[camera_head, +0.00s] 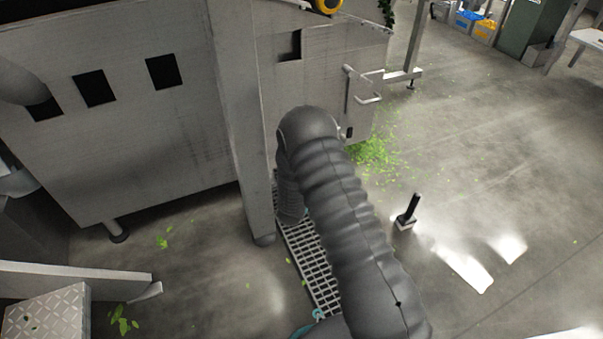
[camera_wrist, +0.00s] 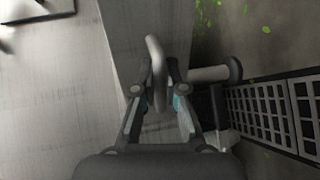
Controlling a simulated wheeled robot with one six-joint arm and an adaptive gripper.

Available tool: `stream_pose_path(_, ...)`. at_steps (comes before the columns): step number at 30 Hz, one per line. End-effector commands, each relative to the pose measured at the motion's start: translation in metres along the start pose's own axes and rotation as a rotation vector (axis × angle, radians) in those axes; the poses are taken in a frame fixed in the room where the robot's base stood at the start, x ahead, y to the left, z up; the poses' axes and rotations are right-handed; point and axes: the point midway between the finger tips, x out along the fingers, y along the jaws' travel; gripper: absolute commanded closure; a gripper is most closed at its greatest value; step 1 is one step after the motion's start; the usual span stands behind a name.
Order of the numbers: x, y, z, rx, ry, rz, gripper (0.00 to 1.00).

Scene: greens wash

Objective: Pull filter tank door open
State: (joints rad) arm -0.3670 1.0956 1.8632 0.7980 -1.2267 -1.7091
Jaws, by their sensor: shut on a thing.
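The filter tank (camera_head: 205,145) is a large pale metal box on legs, filling the upper left of the head view. I cannot clearly make out the door's edges. In the wrist view, a grey curved handle (camera_wrist: 157,68) stands between the fingertips of my gripper (camera_wrist: 158,92). The gripper is shut on this handle. The handle lies in front of pale metal panels, and its far end is hard to make out. In the head view my thick grey arm hides the gripper and the gripped handle.
A floor grate (camera_head: 312,262) runs beneath my arm and also shows in the wrist view (camera_wrist: 270,115). A tank post (camera_head: 245,130) stands left of my arm. A bent-rod fitting (camera_head: 364,88) sticks out at the right. Green leaves (camera_head: 374,158) litter the floor; open floor lies right.

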Motion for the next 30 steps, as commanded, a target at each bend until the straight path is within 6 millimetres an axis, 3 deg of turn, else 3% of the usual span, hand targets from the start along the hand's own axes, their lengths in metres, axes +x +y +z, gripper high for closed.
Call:
stream_pose_path(6, 0.0034, -0.0002, 0.0122, 0.011, -0.052, -0.001, 1.00)
stream_pose_path(17, 0.0036, -0.0001, 0.0135, 0.013, -0.058, -0.001, 1.00)
stream_pose_path(18, 0.0036, -0.0001, 0.0134, 0.013, -0.058, -0.001, 0.84)
stream_pose_path(21, 0.0028, -0.0001, 0.0118, 0.012, -0.055, -0.001, 0.63)
stream_pose_path(30, 0.0006, 0.0000, 0.0084, 0.011, -0.049, -0.001, 0.63)
